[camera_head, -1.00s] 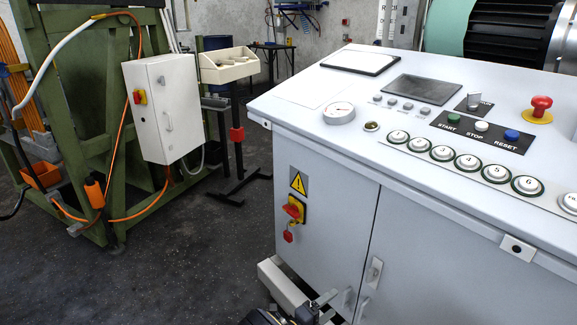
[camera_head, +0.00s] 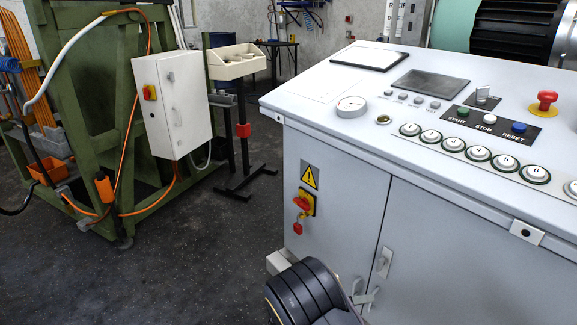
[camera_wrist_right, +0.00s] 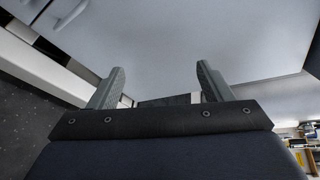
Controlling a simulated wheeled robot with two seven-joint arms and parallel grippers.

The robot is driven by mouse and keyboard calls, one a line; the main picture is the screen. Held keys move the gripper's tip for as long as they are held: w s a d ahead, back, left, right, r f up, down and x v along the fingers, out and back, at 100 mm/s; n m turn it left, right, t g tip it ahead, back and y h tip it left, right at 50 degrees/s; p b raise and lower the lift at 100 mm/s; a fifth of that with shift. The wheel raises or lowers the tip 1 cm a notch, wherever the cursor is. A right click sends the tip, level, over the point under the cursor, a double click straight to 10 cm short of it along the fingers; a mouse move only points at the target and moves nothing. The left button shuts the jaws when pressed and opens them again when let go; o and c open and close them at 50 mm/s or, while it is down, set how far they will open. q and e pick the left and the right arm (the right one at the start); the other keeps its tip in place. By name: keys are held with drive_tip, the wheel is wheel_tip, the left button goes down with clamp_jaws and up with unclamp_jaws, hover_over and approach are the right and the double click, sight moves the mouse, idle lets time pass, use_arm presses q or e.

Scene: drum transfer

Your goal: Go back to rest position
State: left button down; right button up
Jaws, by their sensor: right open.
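My right gripper (camera_wrist_right: 160,82) shows in the right wrist view with its two grey fingers spread apart. Nothing is between them, and a pale grey panel surface fills the view beyond. In the head view a black rounded part of my right arm (camera_head: 303,292) sits at the bottom, in front of the control cabinet's (camera_head: 340,205) lower front. It hides part of the cabinet's base, and the fingers are hard to make out there. My left gripper is in neither view.
A green frame (camera_head: 95,100) with a white box (camera_head: 172,105) stands left. Dark floor (camera_head: 215,255) between is clear.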

drive_tip(key=s+d+r+m+g+y, duration=0.3)
drive_tip(key=s+d+r+m+y, duration=0.15)
drive_tip(key=s+m, duration=0.4)
drive_tip(key=s+d+r+m+g+y, duration=0.3)
drive_tip(key=s+r+m+y, duration=0.25)
drive_tip(key=m, duration=0.55)
drive_tip(key=s+a+r+m+t+y, duration=0.25)
drive_tip(key=s+r+m+y, duration=0.2)
drive_tip(key=s+m, duration=0.35)
drive_tip(key=s+a+r+m+t+y, duration=0.25)
drive_tip(key=s+r+m+t, duration=0.2)
drive_tip(key=s+m, duration=0.4)
wheel_tip(320, 180, up, 18)
drive_tip(key=w+m+p, duration=0.1)
drive_tip(key=w+p, duration=0.1)
drive_tip(key=p, duration=1.6)
drive_tip(key=shift+d+r+y, duration=0.15)
drive_tip(key=shift+d+y, duration=0.15)
drive_tip(key=shift+y, duration=0.1)
